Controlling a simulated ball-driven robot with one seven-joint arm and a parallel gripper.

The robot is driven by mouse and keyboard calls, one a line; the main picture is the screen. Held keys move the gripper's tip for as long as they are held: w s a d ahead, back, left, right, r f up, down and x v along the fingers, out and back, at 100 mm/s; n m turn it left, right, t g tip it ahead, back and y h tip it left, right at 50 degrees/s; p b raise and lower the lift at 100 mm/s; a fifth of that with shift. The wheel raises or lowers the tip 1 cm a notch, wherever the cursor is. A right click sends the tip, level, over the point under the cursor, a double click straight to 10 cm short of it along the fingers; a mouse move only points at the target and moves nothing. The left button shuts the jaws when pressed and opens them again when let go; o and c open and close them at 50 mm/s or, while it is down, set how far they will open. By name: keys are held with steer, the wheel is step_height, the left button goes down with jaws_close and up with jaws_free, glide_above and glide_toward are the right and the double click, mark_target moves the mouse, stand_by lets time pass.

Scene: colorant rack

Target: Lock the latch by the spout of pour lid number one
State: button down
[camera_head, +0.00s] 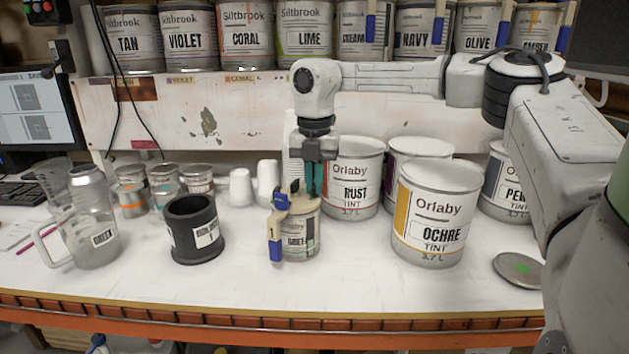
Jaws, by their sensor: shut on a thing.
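Pour lid number one (297,204) is a tan lid on a small metal can (299,245), left of the can marked RUST. A tan piece marked 1 (271,230) hangs down its left front side. A blue part (281,202) sits at the top of that piece and another blue part (276,250) at its bottom; I cannot tell which is the spout latch. My gripper (315,190) points down over the back right of the lid, its teal fingers shut on a part there. The held part is mostly hidden between the fingers.
Large cans marked RUST (352,165) and OCHRE (436,225) stand right of the lid. A black cup-like holder (195,235) and a clear jug (90,225) stand left. A loose round lid (518,269) lies far right. The front of the bench is clear.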

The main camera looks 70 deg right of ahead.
steer(key=c, duration=1.2)
jaws_free()
step_height(320, 180, up, 11)
steer(key=shift+f, duration=0.1)
steer(key=shift+w, duration=0.1)
